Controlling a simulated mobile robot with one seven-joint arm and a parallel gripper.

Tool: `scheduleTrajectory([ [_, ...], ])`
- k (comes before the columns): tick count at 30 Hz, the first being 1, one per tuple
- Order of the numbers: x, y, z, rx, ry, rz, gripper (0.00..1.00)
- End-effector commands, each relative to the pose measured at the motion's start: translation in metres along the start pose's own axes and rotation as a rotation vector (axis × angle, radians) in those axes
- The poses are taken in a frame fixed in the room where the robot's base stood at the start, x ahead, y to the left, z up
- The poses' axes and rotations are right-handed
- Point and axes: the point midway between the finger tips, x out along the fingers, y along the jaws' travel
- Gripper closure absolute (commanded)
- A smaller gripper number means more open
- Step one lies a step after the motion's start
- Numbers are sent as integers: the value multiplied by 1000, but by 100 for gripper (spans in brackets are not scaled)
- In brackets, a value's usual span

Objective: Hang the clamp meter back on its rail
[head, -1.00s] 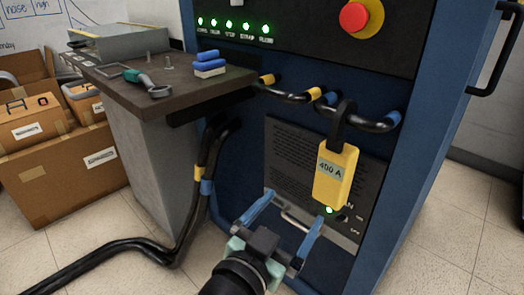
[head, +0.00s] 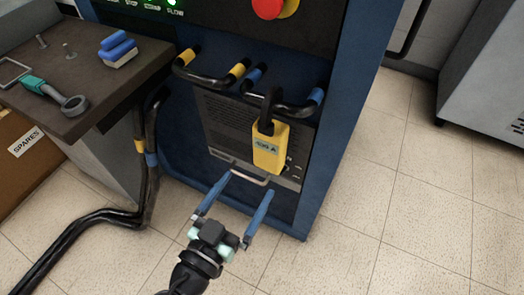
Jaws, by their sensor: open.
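The yellow clamp meter (head: 269,148) hangs by its dark jaw from a black cable loop (head: 285,107) with blue bands on the front of the blue cabinet. Its label seems to read 400 A. My gripper (head: 246,186) is open, its two blue fingers spread and pointing at the cabinet, below and a little left of the meter. Nothing is between the fingers, and they look apart from the meter. A light metal bar handle (head: 249,178) on the cabinet shows just beyond the fingertips. I cannot make out the meter's rail for certain.
A dark worktop (head: 110,90) at left holds a ring-ended tool with a teal grip (head: 50,95) and a blue-and-white block (head: 117,50). Thick black cables (head: 145,180) run down to the floor. The tiled floor at right is clear up to a grey cabinet (head: 490,80).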

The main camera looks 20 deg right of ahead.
Motion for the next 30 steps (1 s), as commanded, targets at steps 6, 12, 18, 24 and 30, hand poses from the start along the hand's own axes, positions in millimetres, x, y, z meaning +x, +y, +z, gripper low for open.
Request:
scheduleTrajectory([
  [6, 35, 0, -2, 0, 0, 2, 0],
  [12, 65, 0, 2, 4, -1, 3, 0],
  [18, 92, 0, 2, 3, -1, 1, 0],
  [24, 108, -1, 1, 2, -1, 0, 0],
  [30, 112, 0, 0, 1, -1, -1, 0],
])
